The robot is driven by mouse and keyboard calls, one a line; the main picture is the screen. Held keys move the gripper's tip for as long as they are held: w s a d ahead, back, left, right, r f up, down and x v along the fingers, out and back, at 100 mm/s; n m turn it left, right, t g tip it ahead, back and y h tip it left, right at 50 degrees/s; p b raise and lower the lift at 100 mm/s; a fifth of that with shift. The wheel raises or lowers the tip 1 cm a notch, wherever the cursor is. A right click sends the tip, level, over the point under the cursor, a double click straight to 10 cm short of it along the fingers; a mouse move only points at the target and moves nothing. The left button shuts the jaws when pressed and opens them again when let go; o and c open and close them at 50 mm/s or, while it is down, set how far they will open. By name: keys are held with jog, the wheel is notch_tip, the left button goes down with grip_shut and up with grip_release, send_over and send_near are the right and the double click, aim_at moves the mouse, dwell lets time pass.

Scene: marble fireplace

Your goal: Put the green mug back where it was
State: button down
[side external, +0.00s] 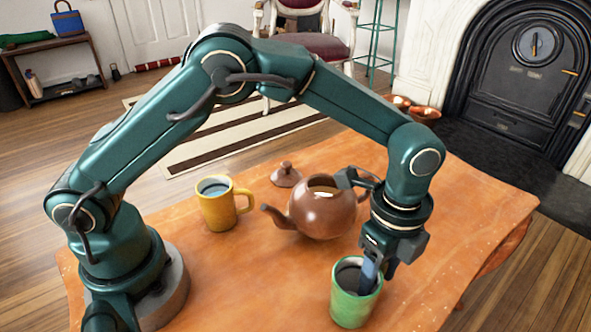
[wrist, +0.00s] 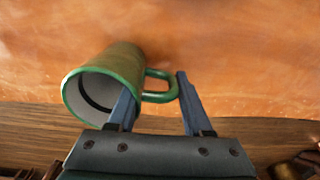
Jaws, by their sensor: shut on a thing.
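The green mug (side external: 346,307) is upright at the front right of the wooden table, in the side view. Its pale interior and handle show in the wrist view (wrist: 122,62). My gripper (side external: 372,272) points down at the mug, with one blue finger at its rim. In the wrist view, my gripper (wrist: 156,88) has its fingers on either side of the mug's handle and is shut on the mug. The exact contact is partly hidden. I cannot tell whether the mug's base touches the table.
A brown teapot (side external: 322,212) stands behind the mug, close to my wrist, with its lid (side external: 286,175) beyond it. A yellow mug (side external: 216,208) stands left of the teapot. The orange table (side external: 262,285) is clear between the green mug and my base.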

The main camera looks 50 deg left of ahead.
jog(key=shift+c, duration=1.6)
grip_release()
jog(key=shift+f, duration=0.1)
